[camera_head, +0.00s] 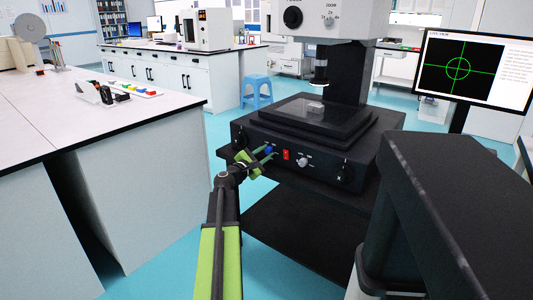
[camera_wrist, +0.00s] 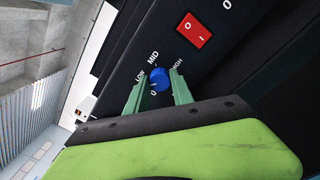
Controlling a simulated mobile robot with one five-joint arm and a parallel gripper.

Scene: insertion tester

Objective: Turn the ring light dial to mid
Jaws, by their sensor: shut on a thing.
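The ring light dial (camera_wrist: 160,79) is a small blue knob on the black front panel. Around it in the wrist view are white marks 0, LOW, MID and HIGH. I cannot clearly tell which mark its pointer faces. In the head view the dial (camera_head: 269,150) sits on the left part of the instrument's front. My gripper (camera_wrist: 158,84) has its two pale green fingers on either side of the dial, shut on it. In the head view my gripper (camera_head: 268,151) reaches the panel from the left, and its fingers partly cover the dial.
A red rocker switch (camera_wrist: 194,31) is near the dial, and it also shows in the head view (camera_head: 286,154). A grey knob (camera_head: 304,162) and a black knob (camera_head: 345,173) are farther right. The stage (camera_head: 320,120) is above the panel. A white bench (camera_head: 80,120) stands left.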

